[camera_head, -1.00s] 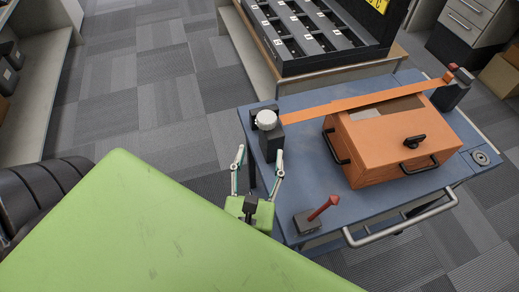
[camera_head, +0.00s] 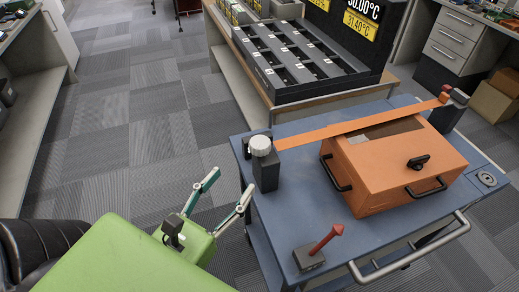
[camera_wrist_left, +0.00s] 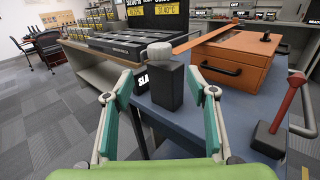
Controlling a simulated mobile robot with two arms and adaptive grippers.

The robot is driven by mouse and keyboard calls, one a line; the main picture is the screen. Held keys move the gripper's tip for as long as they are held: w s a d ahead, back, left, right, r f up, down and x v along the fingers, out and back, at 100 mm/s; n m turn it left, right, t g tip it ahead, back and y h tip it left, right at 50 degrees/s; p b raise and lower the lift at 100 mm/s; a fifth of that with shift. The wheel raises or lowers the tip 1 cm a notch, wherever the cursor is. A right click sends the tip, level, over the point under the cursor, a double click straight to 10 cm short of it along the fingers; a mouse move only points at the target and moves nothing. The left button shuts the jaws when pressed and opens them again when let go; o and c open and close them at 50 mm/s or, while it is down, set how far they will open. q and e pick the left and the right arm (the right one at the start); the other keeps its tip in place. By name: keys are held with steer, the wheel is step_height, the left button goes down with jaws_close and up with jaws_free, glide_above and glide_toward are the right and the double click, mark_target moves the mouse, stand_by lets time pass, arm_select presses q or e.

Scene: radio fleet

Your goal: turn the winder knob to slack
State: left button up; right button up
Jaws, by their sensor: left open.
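The winder knob (camera_head: 260,145) is a white ribbed knob on top of a black post (camera_head: 266,172) at the left corner of the blue cart. In the left wrist view the knob (camera_wrist_left: 160,50) stands ahead between my fingers, on its black post (camera_wrist_left: 167,85). An orange strap (camera_head: 350,127) runs from the post over an orange box (camera_head: 395,165) to the far side. My left gripper (camera_head: 226,181) is open and empty, to the left of and nearer than the post, apart from it. The label on the post is partly hidden by a finger. My right gripper is not in view.
The blue cart (camera_head: 295,215) carries a red-tipped lever (camera_head: 326,240) on a dark base at its near edge and has a metal handle (camera_head: 410,248) in front. A black slotted rack (camera_head: 300,62) stands on a table behind. Carpet floor is free at left.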

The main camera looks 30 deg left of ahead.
mark_target(255, 153)
arm_select(q)
steer(key=w+p, duration=0.4)
steer(key=w, duration=0.8)
steer(key=shift+w+r, duration=0.1)
steer(key=shift+w+p, duration=0.35)
steer(key=shift+w, duration=0.3)
steer(key=c, duration=1.1)
